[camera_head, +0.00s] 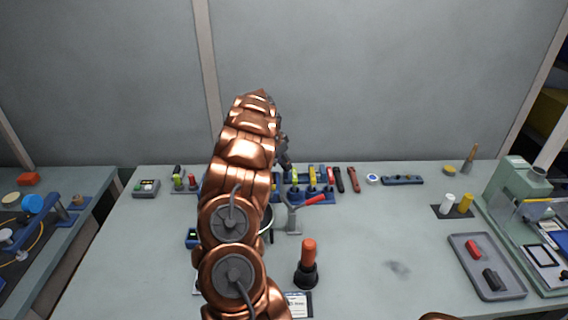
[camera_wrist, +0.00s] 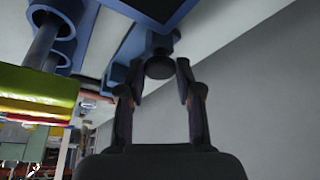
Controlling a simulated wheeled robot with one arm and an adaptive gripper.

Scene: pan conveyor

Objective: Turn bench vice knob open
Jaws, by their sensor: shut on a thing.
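In the wrist view a dark round knob (camera_wrist: 159,67) sits at the end of a blue vice-like body (camera_wrist: 148,42). The two dark fingers of my gripper (camera_wrist: 160,78) stand on either side of the knob, and my gripper is shut on it. In the head view part of my gripper (camera_head: 284,152) shows beside my copper arm, at the back of the bench. The knob cannot be made out there, and my arm hides much of that area.
A blue rack with coloured tools (camera_head: 312,190) stands at the back of the bench (camera_head: 370,280). A grey tray (camera_head: 487,282) lies right. The bench's right middle is mostly clear.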

